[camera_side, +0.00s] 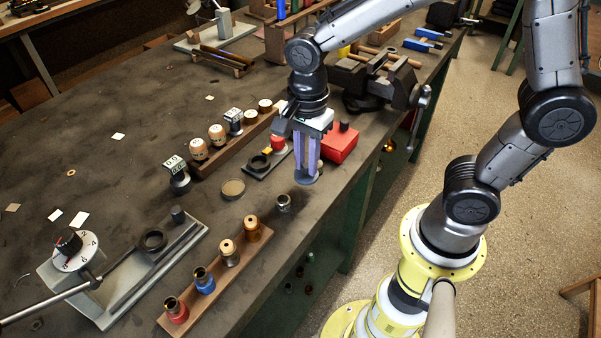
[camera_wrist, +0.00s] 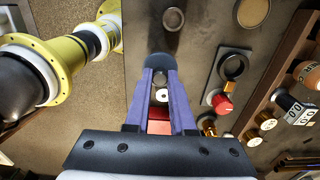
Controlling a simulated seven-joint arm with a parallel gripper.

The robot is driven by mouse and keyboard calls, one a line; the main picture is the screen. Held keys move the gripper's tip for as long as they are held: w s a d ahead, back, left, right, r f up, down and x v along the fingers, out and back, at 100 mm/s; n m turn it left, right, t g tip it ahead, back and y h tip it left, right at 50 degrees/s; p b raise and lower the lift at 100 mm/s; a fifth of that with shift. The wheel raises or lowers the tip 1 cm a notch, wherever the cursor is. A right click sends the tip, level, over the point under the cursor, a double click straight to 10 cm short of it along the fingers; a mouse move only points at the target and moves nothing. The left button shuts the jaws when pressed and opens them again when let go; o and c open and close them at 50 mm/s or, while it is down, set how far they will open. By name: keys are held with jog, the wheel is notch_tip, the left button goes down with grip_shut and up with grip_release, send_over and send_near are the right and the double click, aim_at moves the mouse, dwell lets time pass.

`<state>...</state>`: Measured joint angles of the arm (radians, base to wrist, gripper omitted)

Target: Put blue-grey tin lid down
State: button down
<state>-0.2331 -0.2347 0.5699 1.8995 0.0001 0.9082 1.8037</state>
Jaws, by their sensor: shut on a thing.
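The blue-grey tin lid (camera_side: 305,180) is a small round disc at the tips of my gripper (camera_side: 307,170) in the side view. My gripper is shut on it, with the purple fingers pointing down. The lid appears to hang above the bench near its front edge; the exact gap is hard to judge. In the wrist view the lid (camera_wrist: 161,61) shows at the far ends of the fingers of my gripper (camera_wrist: 160,73). The fingers hide part of it.
A small metal cup (camera_side: 284,204) stands left of and nearer than the lid. A brownish disc (camera_side: 233,189) lies farther left. A black ring fixture (camera_side: 258,163) with a red knob (camera_side: 278,143) and a red box (camera_side: 341,143) are close by. Bare bench (camera_side: 325,212) lies between.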

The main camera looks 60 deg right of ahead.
aim_at(301, 172)
jog(key=shift+w+a+f, duration=0.1)
jog(key=shift+w+f, duration=0.35)
jog(key=shift+f, duration=0.05)
jog(key=shift+w+f, duration=0.15)
jog(key=shift+f, duration=1.55)
jog(key=shift+f, duration=0.15)
jog(key=c, duration=0.8)
grip_release()
jog(key=shift+o, duration=0.2)
